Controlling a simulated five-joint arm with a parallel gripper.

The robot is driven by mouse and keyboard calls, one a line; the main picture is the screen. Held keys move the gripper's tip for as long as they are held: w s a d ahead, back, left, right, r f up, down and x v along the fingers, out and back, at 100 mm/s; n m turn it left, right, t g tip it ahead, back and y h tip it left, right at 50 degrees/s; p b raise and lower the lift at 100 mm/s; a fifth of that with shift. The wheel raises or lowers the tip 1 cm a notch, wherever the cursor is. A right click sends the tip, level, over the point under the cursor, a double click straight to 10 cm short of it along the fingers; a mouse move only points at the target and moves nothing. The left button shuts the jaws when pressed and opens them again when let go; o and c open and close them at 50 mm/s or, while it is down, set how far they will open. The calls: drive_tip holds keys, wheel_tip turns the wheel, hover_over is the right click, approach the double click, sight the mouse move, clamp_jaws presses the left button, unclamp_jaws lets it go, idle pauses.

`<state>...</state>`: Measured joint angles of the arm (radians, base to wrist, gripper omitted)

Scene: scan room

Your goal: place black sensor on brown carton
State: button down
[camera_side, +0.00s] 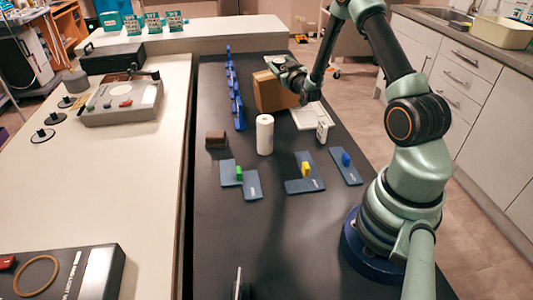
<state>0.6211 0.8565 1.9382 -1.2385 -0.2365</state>
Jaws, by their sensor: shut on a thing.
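The brown carton (270,93) stands toward the far end of the black table. My gripper (289,69) is over the carton's top right part, with my arm reaching in from the right. It is shut on a small dark thing that I take to be the black sensor (283,68). The sensor is hard to tell from the dark fingers at this size. I cannot tell whether it touches the carton's top.
A white cylinder (265,134) and a dark brown block (216,139) stand nearer. Blue-grey plates carry green (239,173), yellow (306,169) and blue (346,159) pieces. A blue rack (237,95) stands left of the carton, a white tray (313,117) right.

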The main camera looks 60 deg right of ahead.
drive_tip(key=shift+f, duration=0.4)
drive_tip(key=shift+c, duration=0.5)
unclamp_jaws()
